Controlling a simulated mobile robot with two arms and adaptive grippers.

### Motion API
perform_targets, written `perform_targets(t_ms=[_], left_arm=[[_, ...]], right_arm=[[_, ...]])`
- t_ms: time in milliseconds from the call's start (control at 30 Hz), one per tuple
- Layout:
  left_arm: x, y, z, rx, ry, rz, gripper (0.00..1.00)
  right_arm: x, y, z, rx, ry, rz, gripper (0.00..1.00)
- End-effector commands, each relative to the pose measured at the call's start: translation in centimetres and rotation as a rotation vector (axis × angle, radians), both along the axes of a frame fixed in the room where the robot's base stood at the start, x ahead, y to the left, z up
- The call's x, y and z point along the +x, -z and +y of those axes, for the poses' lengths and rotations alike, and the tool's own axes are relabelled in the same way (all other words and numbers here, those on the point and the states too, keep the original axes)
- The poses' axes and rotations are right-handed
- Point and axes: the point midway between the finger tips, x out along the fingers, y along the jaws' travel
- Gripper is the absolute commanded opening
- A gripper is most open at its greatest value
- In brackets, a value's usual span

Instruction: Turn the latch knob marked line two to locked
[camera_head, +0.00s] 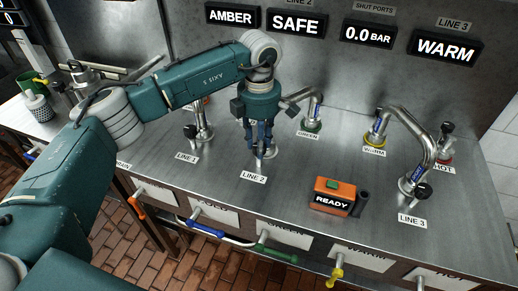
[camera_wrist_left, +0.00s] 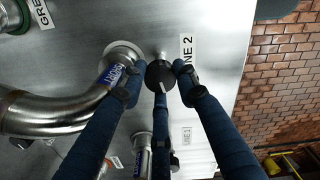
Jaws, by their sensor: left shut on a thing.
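The line two latch knob (camera_wrist_left: 160,73) is a round black knob on the steel pipe fitting in the left wrist view. The "LINE 2" label (camera_head: 254,179) lies in front of it on the steel counter, and part of that label (camera_wrist_left: 187,48) shows beside the knob in the left wrist view. My left gripper (camera_head: 262,147) points down over the line two fitting. Its blue fingers are shut around the knob, from both sides and from below in the left wrist view. The fingers hide the knob in the head view. My right gripper is not in view.
Line one pipe (camera_head: 199,122) stands left of my gripper; line three pipe (camera_head: 421,160) stands right. An orange "READY" box (camera_head: 334,194) sits on the counter. Display panels, one reading "SAFE" (camera_head: 296,22), hang on the back wall. Coloured handles (camera_head: 275,254) line the counter front.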

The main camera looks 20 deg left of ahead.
Motion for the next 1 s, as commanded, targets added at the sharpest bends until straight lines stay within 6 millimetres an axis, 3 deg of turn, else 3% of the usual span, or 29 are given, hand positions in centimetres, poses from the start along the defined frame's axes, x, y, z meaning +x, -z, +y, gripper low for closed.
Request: perform_targets(t_ms=[400, 967, 1000], left_arm=[[0.1, -0.1, -0.1, -0.002, 0.200, -0.005, 0.04], [0.1, -0.2, -0.1, -0.003, 0.233, -0.004, 0.04], [0.1, -0.2, -0.1, -0.003, 0.233, -0.004, 0.32]], right_arm=[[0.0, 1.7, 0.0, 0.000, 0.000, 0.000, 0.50], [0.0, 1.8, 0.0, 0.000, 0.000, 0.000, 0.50], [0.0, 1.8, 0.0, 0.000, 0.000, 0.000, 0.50]])
